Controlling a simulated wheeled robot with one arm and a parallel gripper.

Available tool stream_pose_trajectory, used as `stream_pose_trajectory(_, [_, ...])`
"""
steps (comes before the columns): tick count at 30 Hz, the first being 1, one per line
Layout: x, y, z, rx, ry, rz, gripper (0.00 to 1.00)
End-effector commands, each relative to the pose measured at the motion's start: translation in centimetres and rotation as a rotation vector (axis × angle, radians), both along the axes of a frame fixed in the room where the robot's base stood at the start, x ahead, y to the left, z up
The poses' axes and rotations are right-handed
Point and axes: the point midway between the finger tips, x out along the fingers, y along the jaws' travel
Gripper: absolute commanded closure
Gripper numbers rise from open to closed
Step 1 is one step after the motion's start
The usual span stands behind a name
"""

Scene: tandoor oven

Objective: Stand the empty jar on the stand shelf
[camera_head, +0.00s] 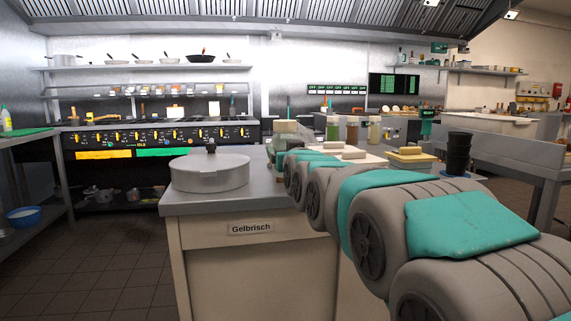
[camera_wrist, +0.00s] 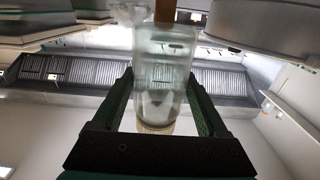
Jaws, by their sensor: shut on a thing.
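An empty clear jar (camera_wrist: 163,70) is between the two dark green fingers of my gripper (camera_wrist: 160,85) in the wrist view. The gripper is shut on it. In the head view my gripper (camera_head: 287,140) is at the far end of my outstretched arm, above the counter, and is partly hidden by the arm. A pale jar top (camera_head: 287,126) shows there. Several filled jars, one green (camera_head: 333,131), one red-brown (camera_head: 352,131) and one yellowish (camera_head: 374,131), stand just right of it. I cannot tell for sure which surface is the stand shelf.
A lidded metal pot (camera_head: 209,173) stands on the near counter (camera_head: 240,200), left of my arm. A butter-coloured block on a tray (camera_head: 407,155) and dark stacked cups (camera_head: 458,153) are to the right. A wall shelf (camera_head: 150,67) holds pans at the back.

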Motion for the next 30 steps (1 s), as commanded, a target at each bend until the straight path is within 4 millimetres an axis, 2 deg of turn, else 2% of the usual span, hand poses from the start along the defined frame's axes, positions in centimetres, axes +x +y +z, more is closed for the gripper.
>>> stream_pose_trajectory(5, [0.4, 0.1, -0.3, 0.001, -0.001, 0.0, 0.92])
stream_pose_trajectory(13, [0.4, 0.1, -3.3, 0.002, 0.001, 0.0, 0.92])
stream_pose_trajectory(25, [0.4, 0.1, -3.9, 0.002, -0.003, 0.0, 0.92])
stream_pose_trajectory(26, [0.4, 0.1, -3.8, 0.002, -0.003, 0.0, 0.22])
stream_pose_trajectory(30, [0.4, 0.1, -3.8, 0.002, -0.003, 0.0, 0.06])
